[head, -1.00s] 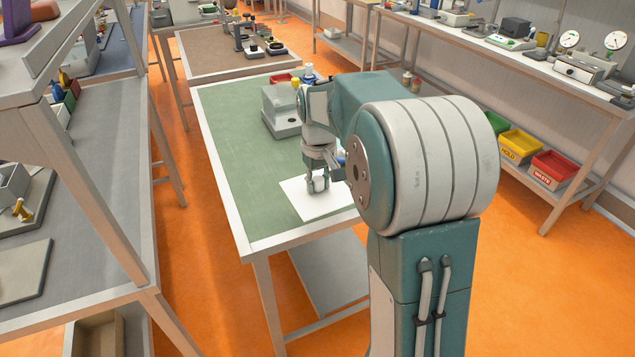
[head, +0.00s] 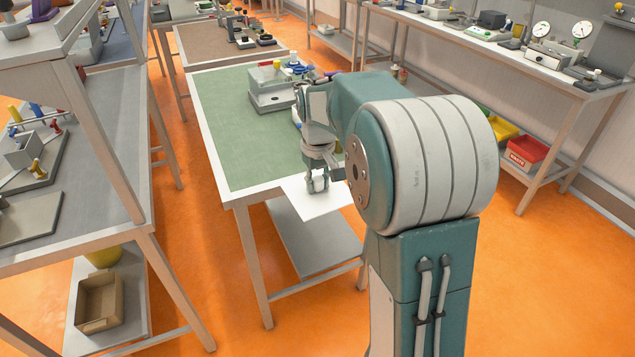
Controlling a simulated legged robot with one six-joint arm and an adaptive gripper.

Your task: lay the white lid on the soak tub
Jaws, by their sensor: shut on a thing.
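The white lid (head: 318,204) is a flat pale sheet held level in the head view, at the near edge of the green-topped table. My gripper (head: 318,186) points down and is shut on the lid's handle or middle, which the fingers partly hide. The lid's right part is hidden behind my arm. In the picture the lid overlaps the table's front rim and reaches past it. I cannot make out the soak tub for certain.
The green table (head: 237,125) is clear on its left. A grey device (head: 270,95) stands at its back. A workbench (head: 95,150) lines the left, with a brown bin (head: 100,303) below. A red bin (head: 527,153) sits under the right bench. Orange floor is open between.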

